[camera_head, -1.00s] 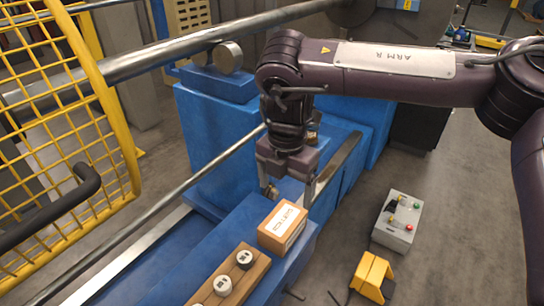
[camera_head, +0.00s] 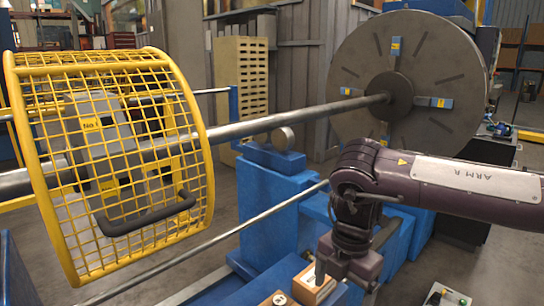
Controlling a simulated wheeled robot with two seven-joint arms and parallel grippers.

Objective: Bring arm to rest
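My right arm (camera_head: 470,180), marked "ARM R", comes in from the right edge. Its gripper (camera_head: 345,290) points down at the bottom centre, over the blue bench. Its two fingers look spread apart, with nothing seen between them; the lower tips are partly hard to see. A small orange-brown box with a white label (camera_head: 308,283) stands just beside and behind the left finger; I cannot tell whether they touch. My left arm and gripper are not in view.
A yellow mesh guard (camera_head: 110,160) with a black handle (camera_head: 148,215) stands at left around a long steel shaft (camera_head: 270,122). The shaft runs to a large grey disc (camera_head: 408,75). Blue machine blocks (camera_head: 275,205) lie below. A grey control box (camera_head: 447,295) is at bottom right.

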